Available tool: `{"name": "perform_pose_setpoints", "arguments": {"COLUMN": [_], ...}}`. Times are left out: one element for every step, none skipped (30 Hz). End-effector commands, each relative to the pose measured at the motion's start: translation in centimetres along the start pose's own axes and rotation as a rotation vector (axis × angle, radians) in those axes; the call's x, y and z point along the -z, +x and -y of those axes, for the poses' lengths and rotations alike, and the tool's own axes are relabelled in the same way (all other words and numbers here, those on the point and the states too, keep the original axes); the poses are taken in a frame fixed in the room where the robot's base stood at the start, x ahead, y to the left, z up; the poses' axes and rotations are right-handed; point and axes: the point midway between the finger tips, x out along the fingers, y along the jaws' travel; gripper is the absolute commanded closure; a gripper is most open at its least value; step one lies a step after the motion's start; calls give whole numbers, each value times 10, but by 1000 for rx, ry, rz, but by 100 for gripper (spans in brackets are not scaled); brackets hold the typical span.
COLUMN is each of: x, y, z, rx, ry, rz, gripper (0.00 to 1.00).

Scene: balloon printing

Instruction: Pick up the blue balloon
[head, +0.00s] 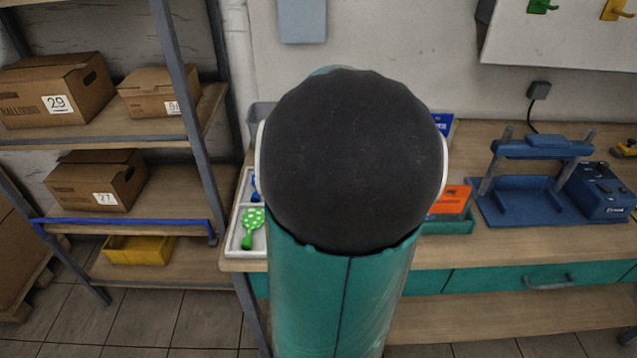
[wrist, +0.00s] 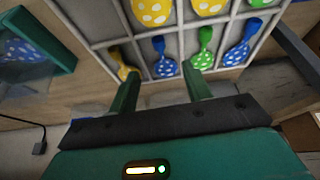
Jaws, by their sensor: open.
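In the wrist view, a white compartment tray (wrist: 134,52) holds spotted balloons. A blue balloon with white dots (wrist: 164,66) lies in one compartment, just beyond the gap between my fingertips. Another blue balloon (wrist: 237,56) lies farther right. My gripper (wrist: 161,72) is open and empty, its two green fingers apart near the tray; I cannot tell the exact gap to the balloon. In the head view my arm hides most of the tray; its left edge (head: 232,240) shows, with a bit of blue balloon (head: 256,188) in it.
Green balloons (wrist: 203,60) and yellow ones (wrist: 152,12) share the tray. In the head view, a blue press (head: 540,165) stands right on the wooden table (head: 480,250), beyond an orange card (head: 449,200). A shelf with boxes (head: 58,88) stands left.

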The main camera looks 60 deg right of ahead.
Motion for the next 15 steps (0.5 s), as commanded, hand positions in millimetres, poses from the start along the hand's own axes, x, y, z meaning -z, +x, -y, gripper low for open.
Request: {"name": "perform_pose_setpoints", "arguments": {"x": [-1, -1, 0, 0, 0, 0, 0, 0, 0, 0, 0, 0, 0, 0, 0], "y": [7, 11, 16, 19, 23, 29, 33, 37, 43, 47, 51, 57, 60, 63, 66], "z": [1, 2, 2, 1, 1, 1, 1, 2, 3, 3, 3, 3, 3, 3, 3], "rx": [6, 7, 9, 8, 8, 8, 7, 8, 8, 9, 8, 8, 8, 6, 6], "ry": [-3, -4, -4, -3, -4, -4, -4, -5, -6, -6, -6, -6, -5, -6, -4], "rz": [3, 3, 0, 1, 2, 2, 1, 1, 2, 2, 1, 1, 1, 1, 1], "gripper": [51, 51, 51, 51, 51, 51, 51, 51, 51, 51, 51, 51, 51, 51, 51]}}
